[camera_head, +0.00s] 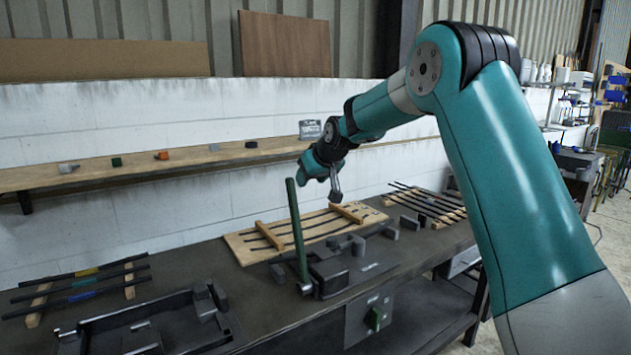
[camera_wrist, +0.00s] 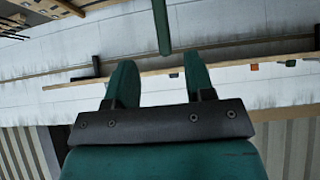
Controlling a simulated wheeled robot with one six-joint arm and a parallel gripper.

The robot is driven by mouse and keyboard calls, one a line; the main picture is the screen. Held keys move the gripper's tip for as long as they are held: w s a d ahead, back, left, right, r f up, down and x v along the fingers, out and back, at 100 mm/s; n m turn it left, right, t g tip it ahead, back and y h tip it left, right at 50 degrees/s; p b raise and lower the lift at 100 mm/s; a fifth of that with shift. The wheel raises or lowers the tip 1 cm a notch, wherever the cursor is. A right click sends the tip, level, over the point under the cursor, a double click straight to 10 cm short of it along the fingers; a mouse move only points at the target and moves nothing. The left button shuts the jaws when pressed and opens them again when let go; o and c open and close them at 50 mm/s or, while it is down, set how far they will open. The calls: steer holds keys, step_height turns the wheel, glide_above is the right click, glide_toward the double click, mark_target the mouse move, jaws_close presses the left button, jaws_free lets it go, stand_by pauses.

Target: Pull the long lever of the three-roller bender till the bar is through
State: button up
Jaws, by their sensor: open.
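The long lever (camera_head: 297,235) is a dark green bar. It stands nearly upright, leaning slightly left at its top, on the grey three-roller bender (camera_head: 335,272) on the bench. My gripper (camera_head: 308,167) is above and a little right of the lever's top in the head view, apart from it in the picture. In the wrist view my gripper (camera_wrist: 160,78) is open with nothing between its two green fingers. There the lever (camera_wrist: 161,25) comes in from the top edge, and its end lies in line with the gap, just beyond the fingertips. I cannot make out the bar in the bender.
A wooden rack with dark rods (camera_head: 255,241) lies behind the bender. Another rod rack (camera_head: 430,205) is at right, and rods with coloured bands (camera_head: 85,283) at left. A grey frame (camera_head: 140,312) sits front left. A wall shelf (camera_head: 200,163) with small blocks runs behind.

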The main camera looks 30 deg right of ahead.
steer(key=shift+v, duration=1.35)
steer(key=shift+a, duration=0.1)
